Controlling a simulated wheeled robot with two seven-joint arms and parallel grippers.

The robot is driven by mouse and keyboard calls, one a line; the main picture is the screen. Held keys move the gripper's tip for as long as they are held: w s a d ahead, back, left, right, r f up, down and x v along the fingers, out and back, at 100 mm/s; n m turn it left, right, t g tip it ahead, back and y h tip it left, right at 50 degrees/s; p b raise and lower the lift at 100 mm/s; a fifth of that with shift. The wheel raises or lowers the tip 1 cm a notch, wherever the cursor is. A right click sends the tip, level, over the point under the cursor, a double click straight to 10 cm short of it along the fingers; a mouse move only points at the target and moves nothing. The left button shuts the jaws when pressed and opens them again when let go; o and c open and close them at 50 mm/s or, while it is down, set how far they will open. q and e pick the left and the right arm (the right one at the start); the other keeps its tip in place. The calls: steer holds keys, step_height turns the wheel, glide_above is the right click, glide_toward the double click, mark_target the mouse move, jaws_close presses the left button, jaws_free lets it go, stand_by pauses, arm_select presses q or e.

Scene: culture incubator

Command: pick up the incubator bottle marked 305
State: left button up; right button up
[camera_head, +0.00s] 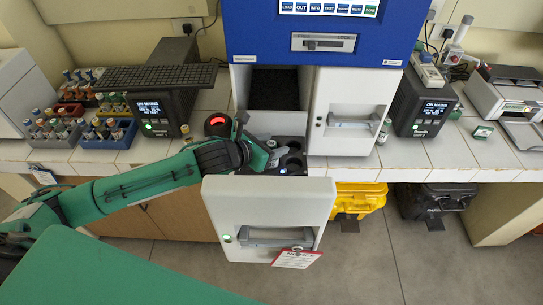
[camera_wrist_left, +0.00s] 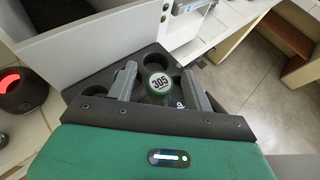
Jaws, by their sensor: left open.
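The incubator bottle marked 305 (camera_wrist_left: 160,84) has a round lid with a white label and a green rim. It stands in a dark tray with round holes (camera_wrist_left: 98,66) in the pulled-out drawer (camera_head: 268,190). My left gripper (camera_wrist_left: 159,72) is open, with one finger on each side of the bottle; I cannot tell whether either finger touches it. In the head view my left gripper (camera_head: 273,160) reaches down into the drawer from the left, and the bottle is hard to make out there. My right gripper is not in view.
The blue and white incubator (camera_head: 305,40) stands behind the drawer. A dark round device with a red light (camera_head: 217,125) is close to my left wrist. Racks of small bottles (camera_head: 108,132) stand at left. A yellow case (camera_head: 358,198) is under the bench; the floor in front is clear.

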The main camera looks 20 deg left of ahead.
arm_select(q)
jaws_close()
steer(key=shift+r, duration=0.15)
